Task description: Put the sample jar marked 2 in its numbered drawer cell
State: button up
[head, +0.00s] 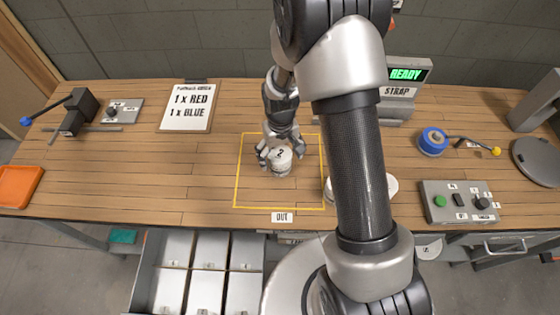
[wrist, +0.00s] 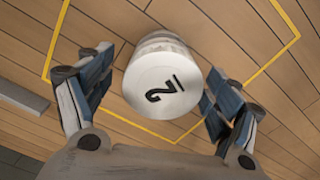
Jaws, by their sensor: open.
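The sample jar marked 2 (head: 281,160) is white and stands upright on the table inside the yellow outlined square. In the wrist view its lid with the black 2 (wrist: 162,92) faces the camera. My gripper (head: 273,156) is at the jar, pointing down. In the wrist view my gripper (wrist: 155,100) is open, with one finger on each side of the jar. A gap shows on the left side; on the right the finger is close, and I cannot tell if it touches. The open drawer (head: 205,275) with several pale cells is below the table's front edge; its cell numbers are too small to read.
An OUT label (head: 282,217) lies before the square. A sign (head: 188,107) reads 1 x RED, 1 x BLUE. A control box (head: 462,202), a blue roll (head: 433,141) and a READY display (head: 408,75) are at right. An orange tray (head: 18,186) is far left. My arm hides the table's middle right.

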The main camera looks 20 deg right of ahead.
notch_tip(320, 180, down, 3)
jog(key=shift+s+a+f+b, duration=0.1)
jog(key=shift+f+b, duration=0.1)
jog(key=shift+b, duration=0.15)
jog(key=shift+r, duration=0.1)
jog(key=c, duration=1.4)
jog(key=shift+r, duration=0.1)
notch_tip(320, 180, up, 20)
jog(key=p, duration=0.5)
